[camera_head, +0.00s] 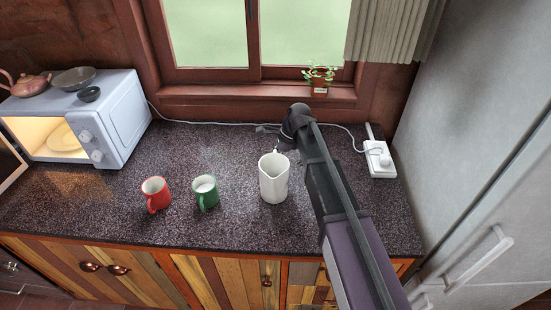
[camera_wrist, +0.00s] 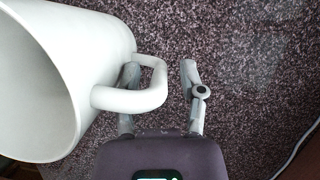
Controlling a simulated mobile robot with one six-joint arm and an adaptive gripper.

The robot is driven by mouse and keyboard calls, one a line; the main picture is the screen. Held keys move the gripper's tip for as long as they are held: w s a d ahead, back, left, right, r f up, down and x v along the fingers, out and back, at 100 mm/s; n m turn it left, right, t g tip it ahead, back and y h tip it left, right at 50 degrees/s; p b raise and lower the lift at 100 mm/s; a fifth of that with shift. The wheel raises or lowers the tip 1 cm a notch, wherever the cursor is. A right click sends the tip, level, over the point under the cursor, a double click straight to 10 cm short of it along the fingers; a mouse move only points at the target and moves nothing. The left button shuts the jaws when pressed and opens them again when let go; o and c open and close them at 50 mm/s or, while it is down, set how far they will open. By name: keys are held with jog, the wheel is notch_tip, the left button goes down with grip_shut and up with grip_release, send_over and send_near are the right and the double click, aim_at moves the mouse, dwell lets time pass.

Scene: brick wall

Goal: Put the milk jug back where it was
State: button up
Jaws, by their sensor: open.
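The white milk jug (camera_head: 273,180) stands upright on the dark speckled counter, right of a green mug. In the wrist view the jug (camera_wrist: 60,75) fills the left side, with its mouth toward the camera and its handle pointing right. My gripper (camera_wrist: 160,75) is open at the handle. One finger shows through the handle loop and the other is to the right, with the handle's outer bar between them and a gap to the right finger. In the head view my gripper (camera_head: 272,132) is just behind the jug, its fingers partly hidden.
A red mug (camera_head: 155,193) and a green mug (camera_head: 205,192) with white contents stand left of the jug. A microwave (camera_head: 115,115) is at the far left. A power strip (camera_head: 379,160) with a white cable lies right of my arm. A potted plant (camera_head: 320,82) sits on the sill.

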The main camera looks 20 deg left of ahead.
jog(key=shift+r, duration=0.2)
jog(key=p+v, duration=1.1)
jog(key=v, duration=0.1)
dwell(0.5)
jog(key=shift+f, duration=0.1)
dwell(0.8)
jog(key=s+d+n+h, duration=0.1)
jog(key=s+d+n, duration=0.3)
jog(key=d, duration=0.7)
jog(key=s+d+f+n+t+h, duration=0.1)
jog(key=s+d+n, duration=0.3)
jog(key=d, duration=0.7)
jog(key=s+d+n+t+h, duration=0.1)
jog(key=s+d+n, duration=0.4)
jog(key=d, duration=0.7)
jog(key=s+h, duration=0.1)
jog(key=s, duration=0.1)
jog(key=shift+s+f, duration=0.2)
jog(key=shift+s, duration=0.2)
